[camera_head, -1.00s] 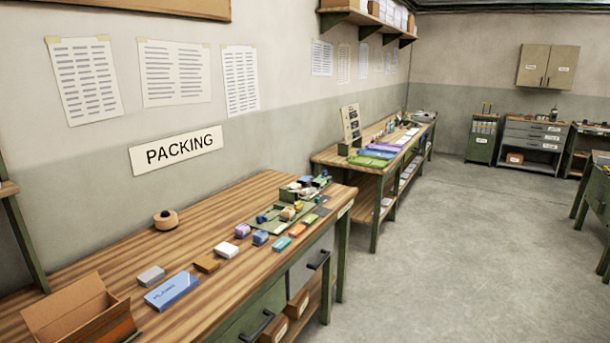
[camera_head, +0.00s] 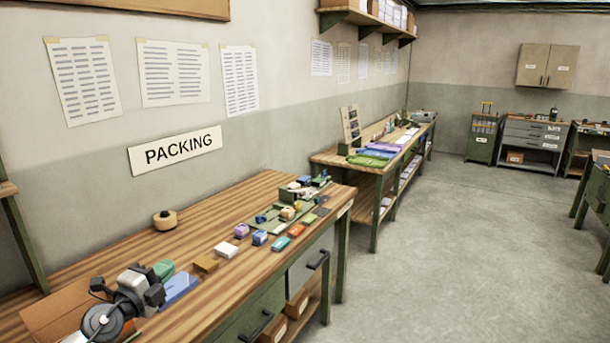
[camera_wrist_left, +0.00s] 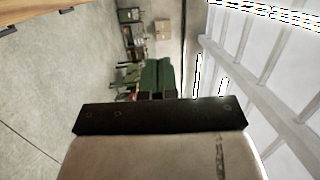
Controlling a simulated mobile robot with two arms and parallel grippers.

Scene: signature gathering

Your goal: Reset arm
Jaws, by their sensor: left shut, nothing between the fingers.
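My left gripper (camera_head: 154,287) comes in at the lower left of the head view, above the near end of the packing bench (camera_head: 230,205). It is shut and holds nothing. My arm covers much of the cardboard box (camera_head: 45,315) and part of the blue flat box (camera_head: 180,290). A green patch (camera_head: 163,268) shows just behind the gripper; I cannot tell what it belongs to. In the left wrist view a dark bar and pale body of my gripper (camera_wrist_left: 160,118) fill the lower middle, with no object held. My right gripper is not in view.
A brown block (camera_head: 206,264), a white block (camera_head: 226,250) and several small coloured boxes lie along the bench's front. A tape roll (camera_head: 165,220) stands near the wall. A second bench (camera_head: 350,158) stands farther back. The floor at right is clear.

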